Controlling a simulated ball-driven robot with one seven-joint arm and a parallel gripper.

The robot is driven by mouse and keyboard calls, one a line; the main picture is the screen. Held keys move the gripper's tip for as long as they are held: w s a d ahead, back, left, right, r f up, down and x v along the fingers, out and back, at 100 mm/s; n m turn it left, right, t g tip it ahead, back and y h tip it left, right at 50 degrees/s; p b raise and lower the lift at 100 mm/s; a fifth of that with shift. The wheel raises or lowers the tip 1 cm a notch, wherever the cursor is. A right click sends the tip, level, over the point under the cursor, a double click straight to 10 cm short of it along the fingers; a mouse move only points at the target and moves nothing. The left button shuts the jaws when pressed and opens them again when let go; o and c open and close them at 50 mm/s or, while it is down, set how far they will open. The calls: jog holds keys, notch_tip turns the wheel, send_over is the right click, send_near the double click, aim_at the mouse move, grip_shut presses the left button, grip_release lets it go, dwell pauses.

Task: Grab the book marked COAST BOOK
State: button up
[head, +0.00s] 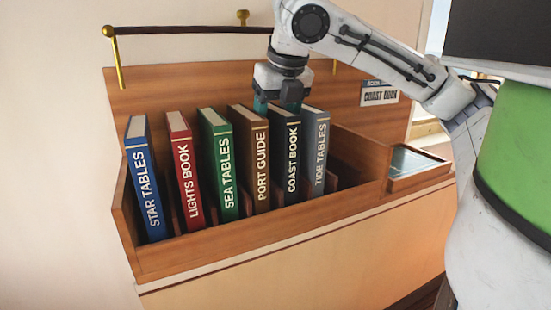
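The COAST BOOK (286,160) is a black book with white lettering on its spine. It stands in the wooden rack between the brown PORT GUIDE (256,165) and the grey TIDE TABLES (317,150). My gripper (276,105) points down at the top of the COAST BOOK, with its teal fingertips apart. One fingertip is at the left by the PORT GUIDE's top, the other at the right by the COAST BOOK's top. I cannot tell whether they touch or clamp the book. The book's top is partly hidden by the gripper.
STAR TABLES (146,185), LIGHTS BOOK (184,170) and SEA TABLES (218,165) stand to the left. A small tray (418,179) lies right of the rack (220,245). A sign (380,92) reads COAST BOOK. A brass-ended rail (190,30) runs above.

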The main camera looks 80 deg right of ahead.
jog(key=shift+c, duration=0.2)
grip_shut()
dwell(0.4)
dwell(0.3)
